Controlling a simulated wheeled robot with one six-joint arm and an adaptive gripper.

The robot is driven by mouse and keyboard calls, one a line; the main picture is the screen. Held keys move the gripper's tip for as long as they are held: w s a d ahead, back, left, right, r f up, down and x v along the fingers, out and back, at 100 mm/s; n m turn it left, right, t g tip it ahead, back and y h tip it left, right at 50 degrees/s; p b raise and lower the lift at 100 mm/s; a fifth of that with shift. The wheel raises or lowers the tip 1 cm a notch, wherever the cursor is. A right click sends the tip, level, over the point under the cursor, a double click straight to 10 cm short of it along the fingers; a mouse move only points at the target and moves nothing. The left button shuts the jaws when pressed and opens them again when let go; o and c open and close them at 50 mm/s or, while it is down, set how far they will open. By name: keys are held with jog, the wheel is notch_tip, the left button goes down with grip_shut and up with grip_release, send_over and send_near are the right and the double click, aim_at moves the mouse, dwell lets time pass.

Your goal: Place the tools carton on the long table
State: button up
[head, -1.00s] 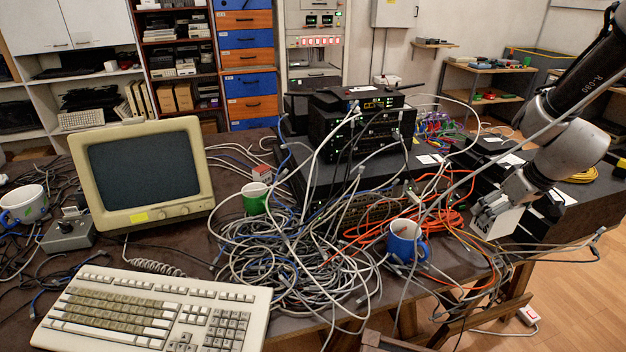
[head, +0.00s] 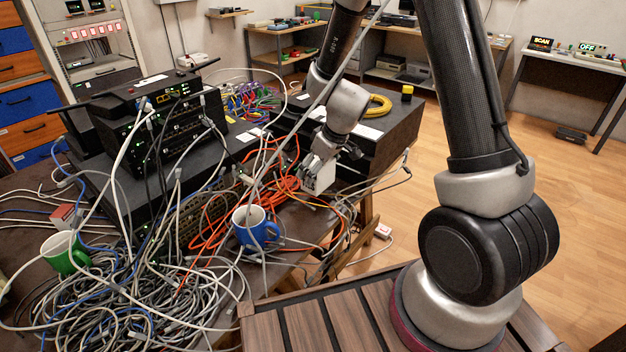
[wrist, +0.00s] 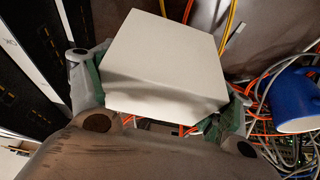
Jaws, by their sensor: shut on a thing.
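The tools carton (head: 318,180) is a small pale box held by my gripper (head: 322,160) near the right part of the cluttered dark table (head: 298,222). In the wrist view, the carton (wrist: 165,70) sits between the two fingers of my gripper (wrist: 160,105), its plain face filling the middle. My gripper is shut on it. The carton appears beside orange cables and to the right of the blue mug. I cannot tell whether its underside touches anything. Its lettering is not readable now.
A blue mug (head: 254,230) stands left of the carton amid orange cables (head: 262,180). Grey cables (head: 130,310) cover the table's near part. A stack of black network gear (head: 165,125) is at left. A green mug (head: 65,255) stands farther left. Open floor (head: 440,130) lies right.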

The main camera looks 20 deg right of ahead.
jog(key=shift+f, duration=2.05)
jog(key=shift+f, duration=0.1)
jog(key=o, duration=1.5)
jog(key=s+d+r+m, duration=0.1)
jog(key=s+d+r, duration=0.25)
jog(key=r, duration=0.45)
jog(key=s+d+r+m, duration=0.1)
jog(key=s+d+r, duration=0.1)
jog(key=s+r, duration=0.5)
jog(key=s+d+r+m, duration=0.1)
jog(key=s+d+r, duration=0.15)
jog(key=r, duration=0.75)
jog(key=s+d+r+m+h, duration=0.1)
jog(key=s+d+r, duration=0.1)
jog(key=s, duration=0.2)
jog(key=s+d+r+m, duration=0.1)
jog(key=s+d+r, duration=0.1)
jog(key=s, duration=0.3)
jog(key=s+d+r+m+h, duration=0.1)
jog(key=s+d+r+m, duration=0.1)
jog(key=s, duration=0.3)
jog(key=shift+s+d+r+t+h, duration=0.15)
jog(key=shift+d+t+h, duration=0.15)
jog(key=shift+d, duration=0.15)
